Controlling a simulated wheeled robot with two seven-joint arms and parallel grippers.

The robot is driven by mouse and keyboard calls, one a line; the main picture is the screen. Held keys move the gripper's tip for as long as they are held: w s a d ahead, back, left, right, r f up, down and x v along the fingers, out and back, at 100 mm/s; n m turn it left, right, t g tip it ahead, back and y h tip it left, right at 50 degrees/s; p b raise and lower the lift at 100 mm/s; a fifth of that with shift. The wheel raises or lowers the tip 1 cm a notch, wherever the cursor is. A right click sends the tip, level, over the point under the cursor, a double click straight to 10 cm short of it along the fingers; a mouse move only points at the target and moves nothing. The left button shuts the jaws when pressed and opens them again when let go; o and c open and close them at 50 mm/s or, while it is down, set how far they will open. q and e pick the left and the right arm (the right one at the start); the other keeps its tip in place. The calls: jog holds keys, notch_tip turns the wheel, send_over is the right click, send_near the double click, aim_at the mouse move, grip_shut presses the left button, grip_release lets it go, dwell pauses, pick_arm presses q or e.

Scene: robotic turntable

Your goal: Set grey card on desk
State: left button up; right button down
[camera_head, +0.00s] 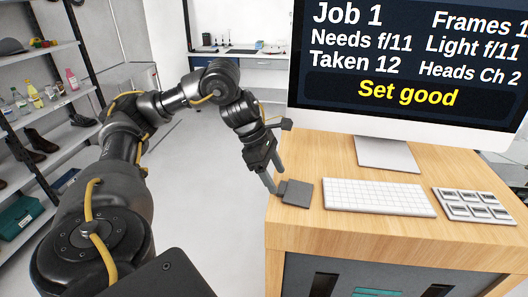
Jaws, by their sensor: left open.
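The grey card (299,194) is a small dark grey square at the left edge of the wooden desk (330,230), left of the keyboard. It appears to lie flat on the desk top. My left gripper (276,182) points down at the card's left side, with its fingers open. The fingertips are close to the card's left edge; I cannot tell whether they touch it. My right gripper is not in view.
A white keyboard (378,197) and a tray of small framed pieces (473,205) lie on the desk. A monitor (405,65) reading "Set good" stands behind. Shelves (35,110) with bottles and shoes are at left. Bare desk top lies in front of the keyboard.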

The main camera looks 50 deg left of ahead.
pick_arm(q)
jog(key=p+v, duration=0.4)
jog(key=v, duration=0.5)
jog(key=shift+r+p, duration=0.3)
